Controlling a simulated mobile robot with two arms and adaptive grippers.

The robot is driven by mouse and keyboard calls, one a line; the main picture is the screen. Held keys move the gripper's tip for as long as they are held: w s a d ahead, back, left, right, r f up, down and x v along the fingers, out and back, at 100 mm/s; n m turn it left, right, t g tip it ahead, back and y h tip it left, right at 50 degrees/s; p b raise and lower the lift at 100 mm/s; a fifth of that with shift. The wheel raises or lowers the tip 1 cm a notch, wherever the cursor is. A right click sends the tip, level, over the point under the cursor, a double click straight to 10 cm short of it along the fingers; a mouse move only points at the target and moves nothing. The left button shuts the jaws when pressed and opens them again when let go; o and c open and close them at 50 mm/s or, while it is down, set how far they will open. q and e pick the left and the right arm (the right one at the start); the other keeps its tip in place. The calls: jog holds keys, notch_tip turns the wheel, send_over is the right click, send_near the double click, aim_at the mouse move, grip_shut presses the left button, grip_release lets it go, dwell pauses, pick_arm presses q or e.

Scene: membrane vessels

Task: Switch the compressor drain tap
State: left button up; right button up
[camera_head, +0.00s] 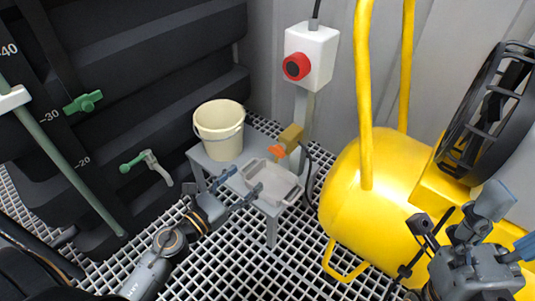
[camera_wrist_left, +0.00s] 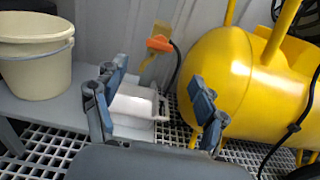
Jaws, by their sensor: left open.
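A brass-coloured block (camera_head: 291,137) with an orange handle (camera_head: 277,151) stands at the left of the yellow compressor tank (camera_head: 385,190); it looks like the drain tap. In the left wrist view the orange handle (camera_wrist_left: 160,44) lies beyond my fingers, with a dark hose beside it. My left gripper (camera_head: 241,184) is open and empty, in front of and below the handle, apart from it, over the small bench. Its two fingers (camera_wrist_left: 158,75) are spread in the wrist view. My right gripper (camera_head: 456,212) is at the lower right before the tank, its fingers apparently spread.
A grey bench (camera_head: 203,158) carries a cream bucket (camera_head: 219,132) and a pale tray (camera_head: 272,182), close to my left fingers. A red-button box (camera_head: 310,55) stands behind. A dark vessel with green-handled valves (camera_head: 83,102) is at the left. The floor is white grating (camera_head: 300,255).

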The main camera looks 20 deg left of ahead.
aim_at(275, 152)
pick_arm(q)
jog(key=p+x, duration=0.1)
jog(key=x, duration=1)
jog(key=shift+w, duration=0.2)
jog(key=shift+c, duration=0.4)
jog(key=c, duration=1.1)
